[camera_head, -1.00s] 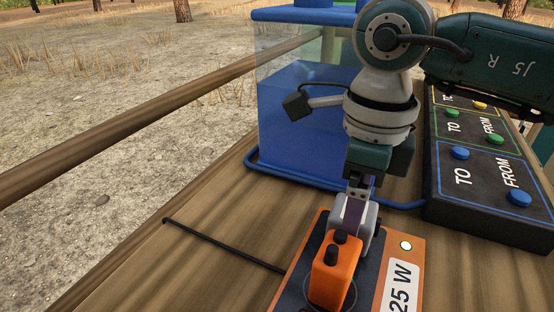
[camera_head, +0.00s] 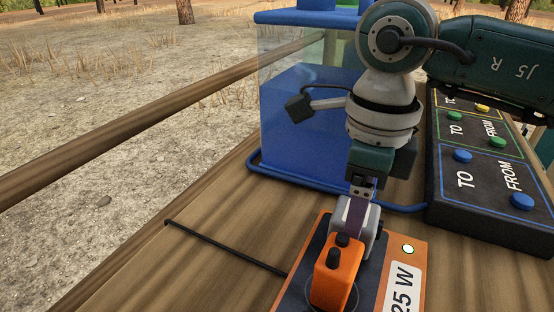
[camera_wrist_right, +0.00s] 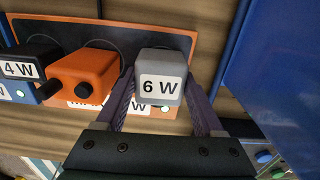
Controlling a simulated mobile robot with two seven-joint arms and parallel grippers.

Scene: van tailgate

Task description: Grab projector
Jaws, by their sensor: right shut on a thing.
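A grey block labelled "6 W" (camera_wrist_right: 159,76) sits between the fingers of my right gripper (camera_wrist_right: 160,98) in the right wrist view. The fingers press on its two sides. In the head view my right gripper (camera_head: 356,204) holds the same grey block (camera_head: 371,224) at the far end of an orange and dark board (camera_head: 407,270) marked "25 W". An orange block (camera_head: 335,275) with dark knobs stands just in front of it; it also shows in the right wrist view (camera_wrist_right: 84,74). I cannot tell which block is the projector. My left gripper is out of view.
A clear tank with blue contents (camera_head: 300,125) stands behind the board, with a blue rim at its foot. A black panel (camera_head: 480,205) with coloured buttons lies at the right. A black "4 W" block (camera_wrist_right: 22,65) is beside the orange one.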

